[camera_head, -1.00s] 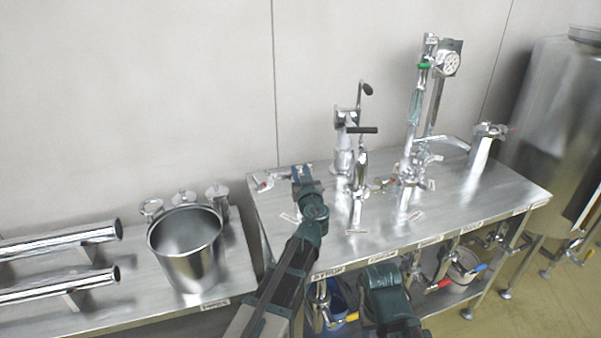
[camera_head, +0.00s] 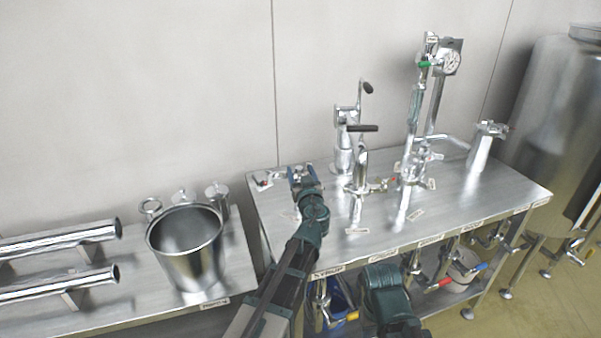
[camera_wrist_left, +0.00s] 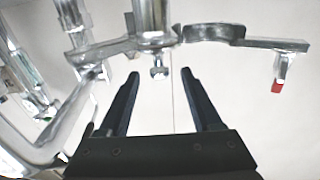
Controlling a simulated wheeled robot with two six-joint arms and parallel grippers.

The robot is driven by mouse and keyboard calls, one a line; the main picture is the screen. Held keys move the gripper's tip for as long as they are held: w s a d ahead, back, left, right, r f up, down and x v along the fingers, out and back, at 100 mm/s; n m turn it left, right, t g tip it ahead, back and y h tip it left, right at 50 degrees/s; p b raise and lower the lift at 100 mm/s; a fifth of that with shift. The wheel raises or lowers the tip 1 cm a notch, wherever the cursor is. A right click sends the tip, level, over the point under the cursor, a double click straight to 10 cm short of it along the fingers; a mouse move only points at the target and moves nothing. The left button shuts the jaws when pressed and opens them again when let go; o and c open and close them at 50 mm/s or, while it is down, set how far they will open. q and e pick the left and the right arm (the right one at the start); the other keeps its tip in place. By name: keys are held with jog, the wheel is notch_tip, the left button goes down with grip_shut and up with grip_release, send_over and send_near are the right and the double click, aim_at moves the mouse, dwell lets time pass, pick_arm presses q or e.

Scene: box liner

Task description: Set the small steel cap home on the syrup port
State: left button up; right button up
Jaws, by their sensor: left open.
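My left gripper (camera_head: 299,171) is open at the back left of the right-hand steel table, among small bright fittings. In the left wrist view its two dark fingers (camera_wrist_left: 160,74) stand apart. A steel fitting (camera_wrist_left: 152,25) with a small knob (camera_wrist_left: 158,72) at its end shows in line with the gap; I cannot tell whether it touches the fingers. A half-ring clamp piece (camera_wrist_left: 212,32) lies beside it, with a red-tipped part (camera_wrist_left: 278,86) further right. I cannot pick out the small steel cap for certain. The syrup label (camera_head: 328,272) is on the table's front edge. My right gripper does not show.
A tall steel fitting with a gauge (camera_head: 452,62) and a lever-topped steel fitting (camera_head: 344,150) stand right of my left gripper. A steel bucket (camera_head: 186,250) and pipes (camera_head: 60,240) are on the left table. A tank (camera_head: 550,120) stands at far right.

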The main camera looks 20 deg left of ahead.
pick_arm(q)
jog(key=v, duration=1.3)
jog(key=shift+s+d, duration=0.15)
jog(key=shift+s, duration=0.15)
